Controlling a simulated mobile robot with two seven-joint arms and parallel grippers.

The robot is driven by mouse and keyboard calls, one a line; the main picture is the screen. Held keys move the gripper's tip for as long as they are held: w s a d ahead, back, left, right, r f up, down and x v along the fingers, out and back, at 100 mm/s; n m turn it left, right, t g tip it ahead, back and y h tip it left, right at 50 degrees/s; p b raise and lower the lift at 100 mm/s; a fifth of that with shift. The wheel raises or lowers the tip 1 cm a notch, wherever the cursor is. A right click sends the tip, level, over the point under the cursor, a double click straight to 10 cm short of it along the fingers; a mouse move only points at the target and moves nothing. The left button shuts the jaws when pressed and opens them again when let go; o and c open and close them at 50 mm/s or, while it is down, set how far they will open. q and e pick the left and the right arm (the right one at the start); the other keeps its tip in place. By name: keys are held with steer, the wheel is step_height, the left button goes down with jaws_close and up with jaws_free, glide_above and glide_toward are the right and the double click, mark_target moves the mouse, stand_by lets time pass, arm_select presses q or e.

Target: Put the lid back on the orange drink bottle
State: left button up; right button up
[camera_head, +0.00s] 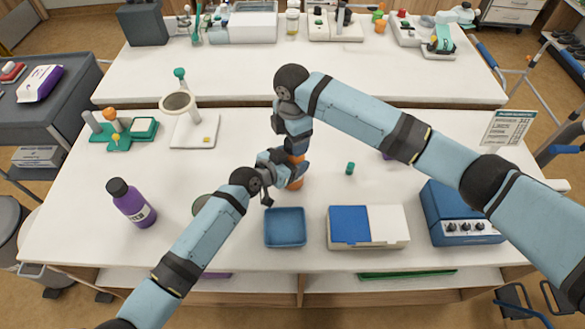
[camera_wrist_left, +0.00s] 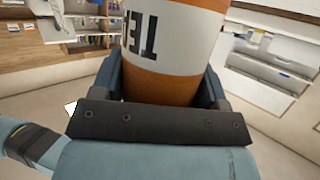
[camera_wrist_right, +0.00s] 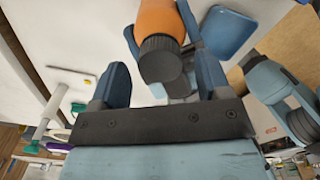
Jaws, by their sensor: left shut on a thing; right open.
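The orange bottle (camera_head: 297,183) with a white label band is mostly hidden by my grippers in the head view. It fills the left wrist view (camera_wrist_left: 170,50), between the fingers. My left gripper (camera_head: 290,177) is shut on its body. A dark ribbed lid (camera_wrist_right: 160,58) shows at the top end of the bottle in the right wrist view and looks seated on it. My right gripper (camera_wrist_right: 164,85) is open, its fingers on either side of the lid, with gaps to it. Whether it touches the lid cannot be told.
A blue tray (camera_head: 285,241) and a blue-and-white box (camera_head: 367,226) lie in front. A purple bottle (camera_head: 130,203) stands at the left and a blue device (camera_head: 458,216) at the right. A small teal piece (camera_head: 350,168) lies near the grippers. A magnifier stand (camera_head: 193,132) is behind left.

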steer(key=shift+r, duration=1.6)
steer(key=shift+c, duration=0.4)
step_height(320, 180, up, 4)
steer(key=n, duration=0.3)
steer(key=shift+f, duration=0.25)
steer(key=shift+f, duration=4)
